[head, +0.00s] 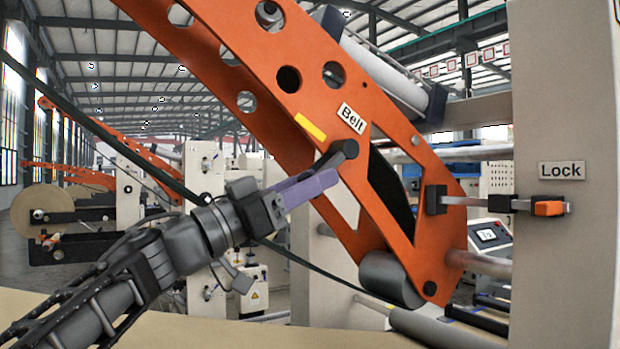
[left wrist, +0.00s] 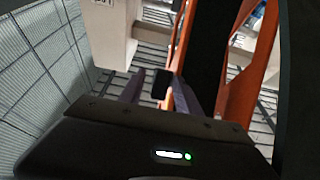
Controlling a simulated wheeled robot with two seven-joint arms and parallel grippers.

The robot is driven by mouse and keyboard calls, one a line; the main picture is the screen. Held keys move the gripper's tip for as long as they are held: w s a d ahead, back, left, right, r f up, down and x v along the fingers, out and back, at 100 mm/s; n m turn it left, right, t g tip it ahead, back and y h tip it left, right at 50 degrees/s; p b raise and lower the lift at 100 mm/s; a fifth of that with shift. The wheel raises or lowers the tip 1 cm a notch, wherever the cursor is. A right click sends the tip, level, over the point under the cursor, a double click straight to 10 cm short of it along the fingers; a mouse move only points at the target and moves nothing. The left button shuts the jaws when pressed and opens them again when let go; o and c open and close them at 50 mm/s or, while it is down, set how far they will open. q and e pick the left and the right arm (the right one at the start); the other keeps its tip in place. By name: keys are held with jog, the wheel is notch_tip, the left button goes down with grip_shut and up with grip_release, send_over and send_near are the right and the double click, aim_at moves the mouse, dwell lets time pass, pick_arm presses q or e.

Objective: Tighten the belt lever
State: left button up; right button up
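The belt lever (head: 340,153) is a short black handle on the orange arm plate, below the "Belt" label (head: 352,118). It slants down to the left from its round pivot. My left gripper (head: 334,178) has purple fingers that reach up to the lever's lower end. In the left wrist view, the dark block that looks like the lever's end (left wrist: 162,84) shows between the spread fingertips. The fingers look open; whether either touches the lever cannot be told. My right gripper is in neither view.
The large orange arm (head: 300,75) slants across the middle, with a yellow mark (head: 310,127) above the lever. A grey roller (head: 391,279) is at its lower end. On the right, a beige post (head: 562,90) carries a "Lock" label (head: 562,170) and an orange-tipped lock handle (head: 550,208).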

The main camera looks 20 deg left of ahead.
pick_arm(q)
grip_shut()
dwell(0.4)
dwell(1.0)
